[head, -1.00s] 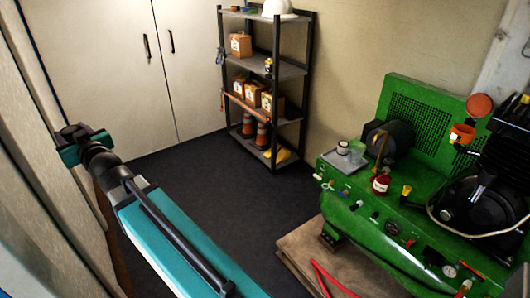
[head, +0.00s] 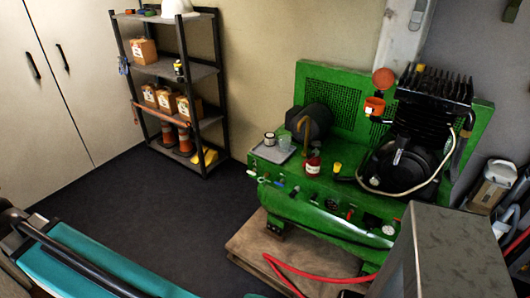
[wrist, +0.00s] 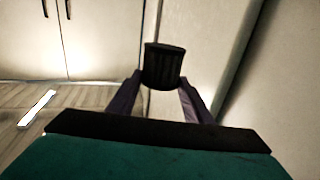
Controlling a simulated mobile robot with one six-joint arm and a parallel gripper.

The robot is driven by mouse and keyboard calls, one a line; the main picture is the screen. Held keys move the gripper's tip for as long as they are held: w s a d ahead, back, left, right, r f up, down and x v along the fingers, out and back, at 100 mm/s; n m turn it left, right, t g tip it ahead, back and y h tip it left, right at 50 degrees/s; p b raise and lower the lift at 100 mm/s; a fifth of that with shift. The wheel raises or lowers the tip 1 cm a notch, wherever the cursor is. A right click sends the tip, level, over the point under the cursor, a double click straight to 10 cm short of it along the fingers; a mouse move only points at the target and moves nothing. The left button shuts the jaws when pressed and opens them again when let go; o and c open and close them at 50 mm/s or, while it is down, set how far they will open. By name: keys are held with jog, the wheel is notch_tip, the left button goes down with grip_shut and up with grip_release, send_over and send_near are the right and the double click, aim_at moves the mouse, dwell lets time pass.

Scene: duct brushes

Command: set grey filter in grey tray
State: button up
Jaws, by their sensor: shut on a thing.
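The grey filter (wrist: 163,64) is a dark, ribbed cylinder in the wrist view. My gripper (wrist: 160,84) is shut on it, one purple finger on each side, and holds it up in front of pale walls. My gripper and the filter do not show in the head view, where only part of my teal arm shows at lower left. The grey tray (head: 263,154) lies on the left end of the green compressor, far from the filter. A small dark-lidded jar (head: 269,139) and a clear cup (head: 284,143) stand on the tray.
A grey box (head: 455,250) stands at lower right. A shelf rack (head: 190,72) stands at the back. The dark floor between is clear.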

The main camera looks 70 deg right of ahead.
jog(key=s+d+f+m+g+h+b, duration=0.15)
jog(key=s+d+f+h+b, duration=0.35)
jog(key=d, duration=1.1)
jog(key=s+d+f+m+g+h+b, duration=0.1)
jog(key=s+d+f+m+h+b, duration=0.2)
jog(key=d+f, duration=0.8)
jog(key=s+d+f+m+g+h+b, duration=0.1)
jog(key=s+d+m+h+b, duration=0.3)
jog(key=d, duration=1.6)
jog(key=s+d+f+m+g+h+b, duration=0.2)
jog(key=s+d+f, duration=0.3)
jog(key=s+d, duration=0.5)
jog(key=s+d+f+m+g+h+b, duration=0.1)
jog(key=s+d+f+m+g+b, duration=0.1)
jog(key=s+d+f, duration=0.4)
jog(key=s+d+f+m+g+h+b, duration=0.2)
jog(key=s+d+f+g, duration=0.3)
jog(key=s+d, duration=0.9)
jog(key=s+b, duration=0.1)
jog(key=s, duration=0.8)
jog(key=shift+f+h+b, duration=0.3)
jog(key=shift+f+b, duration=0.05)
jog(key=shift+w, duration=0.1)
